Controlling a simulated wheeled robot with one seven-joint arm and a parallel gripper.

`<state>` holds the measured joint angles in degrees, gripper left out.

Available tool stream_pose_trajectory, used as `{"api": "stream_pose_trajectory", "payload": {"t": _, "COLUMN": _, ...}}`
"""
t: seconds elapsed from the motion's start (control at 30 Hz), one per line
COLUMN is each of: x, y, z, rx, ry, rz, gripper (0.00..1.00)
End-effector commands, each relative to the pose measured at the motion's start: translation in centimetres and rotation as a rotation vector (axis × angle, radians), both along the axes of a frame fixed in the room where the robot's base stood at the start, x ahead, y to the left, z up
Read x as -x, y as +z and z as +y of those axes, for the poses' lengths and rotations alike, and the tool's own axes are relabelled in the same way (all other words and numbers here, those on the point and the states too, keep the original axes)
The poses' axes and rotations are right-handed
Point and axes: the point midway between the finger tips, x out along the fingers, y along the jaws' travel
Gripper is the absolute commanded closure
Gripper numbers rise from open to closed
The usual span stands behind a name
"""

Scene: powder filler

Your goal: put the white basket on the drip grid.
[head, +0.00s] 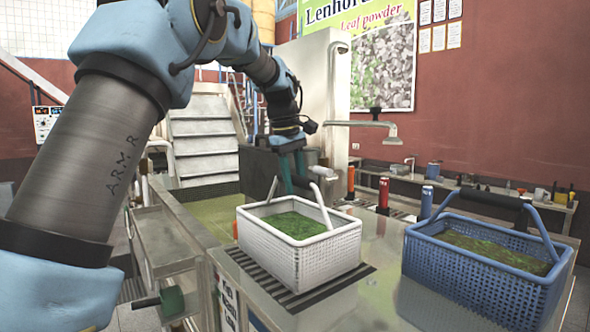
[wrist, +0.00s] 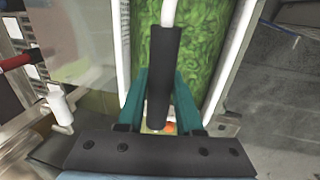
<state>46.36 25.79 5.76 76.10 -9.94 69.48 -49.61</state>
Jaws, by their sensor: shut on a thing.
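The white basket (head: 318,256) holds green leaves (head: 296,225) and is upright over the dark slatted drip grid (head: 258,276) on the metal counter. Grid slats show at its left and front; I cannot tell whether its base touches them or hangs just above. My gripper (head: 291,184) is above the basket, shut on its raised handle. In the wrist view, the teal fingers of my gripper (wrist: 160,90) stand on both sides of the handle's black grip (wrist: 164,65), with the basket's leaves (wrist: 195,45) beyond.
A blue basket (head: 478,268) with green contents and a raised handle stands on the counter at the right. An orange (head: 350,183), a red (head: 383,195) and a blue cylinder (head: 426,203) stand behind. A basin (head: 215,215) lies at the left.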

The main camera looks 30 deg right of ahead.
Motion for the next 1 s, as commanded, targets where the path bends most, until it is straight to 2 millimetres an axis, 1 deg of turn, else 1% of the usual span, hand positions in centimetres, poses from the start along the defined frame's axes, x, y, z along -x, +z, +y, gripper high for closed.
{"api": "stream_pose_trajectory", "payload": {"t": 0.27, "x": -0.02, "y": 0.10, "z": -0.05, "rx": 0.004, "ry": -0.001, "rz": -0.003, "gripper": 1.00}}
{"api": "stream_pose_trajectory", "payload": {"t": 0.4, "x": -0.01, "y": -0.21, "z": -0.03, "rx": 0.004, "ry": 0.000, "rz": -0.003, "gripper": 1.00}}
{"api": "stream_pose_trajectory", "payload": {"t": 0.43, "x": 0.02, "y": -0.44, "z": 0.00, "rx": 0.000, "ry": 0.000, "rz": 0.001, "gripper": 0.63}}
{"api": "stream_pose_trajectory", "payload": {"t": 0.6, "x": 0.02, "y": -0.41, "z": 0.00, "rx": 0.000, "ry": 0.000, "rz": 0.001, "gripper": 0.44}}
{"api": "stream_pose_trajectory", "payload": {"t": 0.67, "x": 0.02, "y": -0.41, "z": 0.00, "rx": 0.000, "ry": 0.000, "rz": 0.001, "gripper": 0.37}}
{"api": "stream_pose_trajectory", "payload": {"t": 0.7, "x": 0.01, "y": -0.40, "z": 0.00, "rx": 0.000, "ry": 0.000, "rz": 0.001, "gripper": 0.35}}
{"api": "stream_pose_trajectory", "payload": {"t": 0.9, "x": 0.01, "y": -0.37, "z": 0.00, "rx": 0.000, "ry": 0.000, "rz": 0.000, "gripper": 0.35}}
{"api": "stream_pose_trajectory", "payload": {"t": 1.0, "x": -0.01, "y": 0.06, "z": -0.01, "rx": 0.001, "ry": 0.000, "rz": -0.001, "gripper": 0.35}}
